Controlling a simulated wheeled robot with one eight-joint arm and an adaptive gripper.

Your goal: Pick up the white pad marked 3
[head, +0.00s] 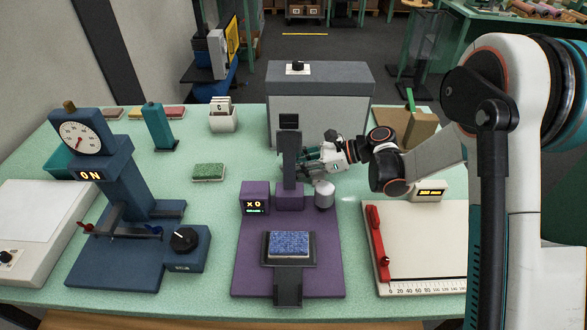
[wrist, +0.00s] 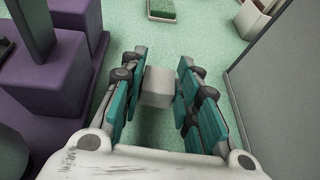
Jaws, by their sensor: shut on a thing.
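My gripper (head: 312,156) is behind the purple machine's upright in the head view, in front of the grey cabinet. In the wrist view its teal-padded fingers (wrist: 158,80) are closed against both sides of a plain pale grey-white block (wrist: 157,88). The block's visible faces show no number, so I cannot tell whether it is the white pad marked 3. It appears held above the green table. In the head view the block is not clearly visible behind the fingers and the upright.
The purple machine (head: 246,262) stands just left of my gripper, with a blue pad (head: 288,244) on its front plate. A grey cabinet (head: 322,118) is close behind. A green pad (head: 208,172) and a white card holder (head: 223,124) lie farther left. Table between them is clear.

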